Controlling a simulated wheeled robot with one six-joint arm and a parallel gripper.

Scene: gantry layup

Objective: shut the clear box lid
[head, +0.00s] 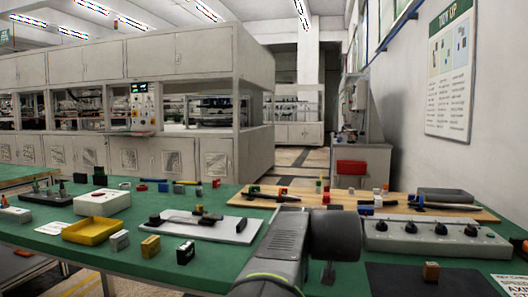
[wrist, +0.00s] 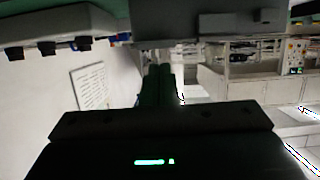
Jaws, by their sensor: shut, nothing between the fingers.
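I cannot make out a clear box or a clear lid in either view; it may be hidden behind my arm or too small to tell. My gripper (wrist: 158,75) shows in the wrist view as two dark fingers side by side, closed together with nothing between them. In the head view my arm rises from the bottom middle and ends in a dark round joint, and the fingers do not show there. The wrist view is dark and appears upside down.
The green bench (head: 215,272) holds a yellow tray (head: 91,232), a white box (head: 101,203), a pale plate (head: 225,230) with a tool, a grey panel with black knobs (head: 437,238), a wooden board (head: 300,197) and a black mat (head: 400,280). Several small blocks lie about.

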